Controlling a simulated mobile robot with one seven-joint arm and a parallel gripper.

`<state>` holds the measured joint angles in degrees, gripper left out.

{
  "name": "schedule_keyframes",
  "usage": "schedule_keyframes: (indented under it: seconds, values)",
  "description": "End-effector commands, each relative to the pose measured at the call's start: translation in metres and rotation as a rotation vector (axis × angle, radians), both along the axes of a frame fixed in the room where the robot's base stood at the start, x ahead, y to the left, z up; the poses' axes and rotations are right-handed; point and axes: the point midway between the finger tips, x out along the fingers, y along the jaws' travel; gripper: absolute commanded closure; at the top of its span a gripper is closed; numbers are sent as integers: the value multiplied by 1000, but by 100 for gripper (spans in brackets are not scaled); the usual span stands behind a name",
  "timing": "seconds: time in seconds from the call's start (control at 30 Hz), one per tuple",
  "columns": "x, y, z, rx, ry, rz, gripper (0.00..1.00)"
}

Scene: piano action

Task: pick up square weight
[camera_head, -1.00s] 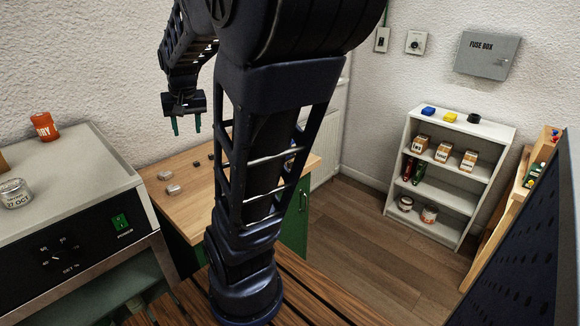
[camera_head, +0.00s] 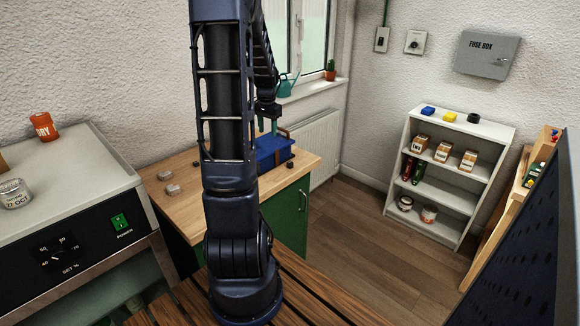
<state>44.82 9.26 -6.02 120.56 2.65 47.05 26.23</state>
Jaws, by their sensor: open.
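Two small grey pieces lie on the left part of the wooden worktop: one grey piece (camera_head: 165,175) and, just in front of it, another grey piece (camera_head: 172,189). A small dark piece (camera_head: 196,164) lies to their right, close to my arm. They are too small for me to tell which one is the square weight. My arm hides the middle of the worktop.
The blue box (camera_head: 272,152) stands on the worktop (camera_head: 187,209) by the radiator (camera_head: 318,137). A watering can (camera_head: 287,84) and a cactus (camera_head: 330,70) are on the windowsill. A machine with a green power switch (camera_head: 120,222) stands at left. The shelf (camera_head: 399,167) is far right.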

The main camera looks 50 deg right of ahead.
Motion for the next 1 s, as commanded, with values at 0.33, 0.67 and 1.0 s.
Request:
schedule_keyframes:
  seconds: [0.33,0.67,1.0]
  values:
    - [-40,-79,-55,36,43,-213,55]
    - [-43,-83,-92,40,46,-228,55]
    - [-44,-83,-118,38,45,-228,55]
